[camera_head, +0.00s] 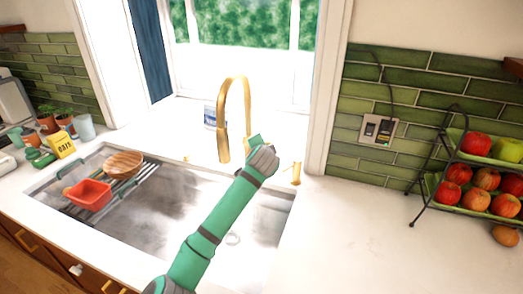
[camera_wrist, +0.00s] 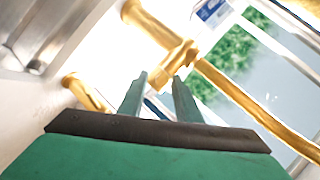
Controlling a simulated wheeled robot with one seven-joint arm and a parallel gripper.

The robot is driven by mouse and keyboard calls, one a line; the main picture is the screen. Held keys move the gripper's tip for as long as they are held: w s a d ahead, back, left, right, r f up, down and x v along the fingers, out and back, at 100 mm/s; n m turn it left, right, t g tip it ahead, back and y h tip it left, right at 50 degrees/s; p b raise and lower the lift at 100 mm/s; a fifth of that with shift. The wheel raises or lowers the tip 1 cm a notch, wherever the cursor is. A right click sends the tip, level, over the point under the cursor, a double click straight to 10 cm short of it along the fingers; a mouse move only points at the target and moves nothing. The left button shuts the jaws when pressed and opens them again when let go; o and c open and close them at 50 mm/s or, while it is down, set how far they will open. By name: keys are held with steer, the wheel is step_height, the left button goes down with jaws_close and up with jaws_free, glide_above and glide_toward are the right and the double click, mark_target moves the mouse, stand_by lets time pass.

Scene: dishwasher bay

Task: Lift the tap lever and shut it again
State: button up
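The gold tap (camera_head: 247,95) stands behind the sink with a tall arched spout. In the wrist view its gold body (camera_wrist: 150,25) and a long gold tube (camera_wrist: 255,108) meet at a joint. A short gold stub, which looks like the tap lever (camera_wrist: 170,68), points from that joint toward my fingertips. My gripper (camera_wrist: 160,82) is open, with its two green fingers apart and the stub's end at or just beyond their tips. I cannot tell whether they touch. In the head view my gripper (camera_head: 256,141) is close to the tap's right side and hides the lever.
The sink (camera_head: 190,205) lies below my arm, with a rack holding a red container (camera_head: 89,195) and a wooden bowl (camera_head: 123,164). A short gold fitting (camera_head: 296,173) stands right of the tap.

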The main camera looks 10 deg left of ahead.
steer(key=v, duration=1)
steer(key=shift+s, duration=0.4)
steer(key=shift+r, duration=0.1)
